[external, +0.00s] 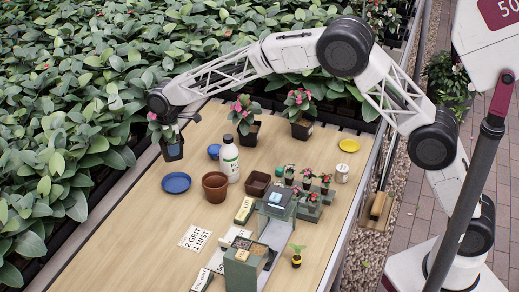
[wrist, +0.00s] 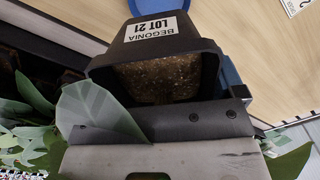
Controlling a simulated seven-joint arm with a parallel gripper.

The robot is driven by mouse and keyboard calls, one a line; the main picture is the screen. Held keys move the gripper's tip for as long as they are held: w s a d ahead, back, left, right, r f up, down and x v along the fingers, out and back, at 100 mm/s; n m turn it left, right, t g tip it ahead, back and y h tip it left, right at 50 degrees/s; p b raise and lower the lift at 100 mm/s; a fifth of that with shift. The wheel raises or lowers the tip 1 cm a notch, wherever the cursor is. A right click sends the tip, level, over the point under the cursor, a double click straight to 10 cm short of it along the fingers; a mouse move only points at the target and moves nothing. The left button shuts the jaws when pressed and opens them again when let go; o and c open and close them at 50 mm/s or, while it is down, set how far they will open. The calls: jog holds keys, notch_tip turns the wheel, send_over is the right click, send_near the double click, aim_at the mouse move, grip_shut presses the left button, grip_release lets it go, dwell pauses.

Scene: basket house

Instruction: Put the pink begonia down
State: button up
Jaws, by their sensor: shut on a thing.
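My gripper (external: 176,128) is at the far left of the table and is shut on a potted begonia. The begonia's dark square pot (external: 172,149) hangs below it near the table's left edge, above the tabletop, and looks slightly tilted. Pinkish-red flowers (external: 153,117) show beside the gripper. In the wrist view the black pot (wrist: 150,55) carries a white label (wrist: 151,28) reading "BEGONIA LOT 21". Soil (wrist: 160,80) shows inside it, and green leaves (wrist: 95,110) spread around the gripper. The fingertips are mostly hidden. Two other flowering plants, one pink (external: 245,110) and one red-pink (external: 299,103), stand at the back.
Blue saucers (external: 176,183) (external: 214,151), a terracotta pot (external: 215,187), a white bottle (external: 229,160) and a brown square pot (external: 257,184) stand nearby. Small potted plants (external: 308,180) and grey boxes crowd the front right. The front-left tabletop (external: 140,225) is clear.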

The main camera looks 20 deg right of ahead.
jog(key=shift+f, duration=1.3)
send_over(176, 185)
notch_tip(176, 185, down, 6)
jog(key=shift+s+f, duration=0.1)
jog(key=shift+f, duration=0.05)
jog(key=shift+f, duration=1.8)
jog(key=shift+f, duration=0.4)
jog(key=o, duration=0.8)
jog(key=shift+r, duration=0.1)
notch_tip(176, 185, up, 12)
jog(key=shift+r, duration=0.25)
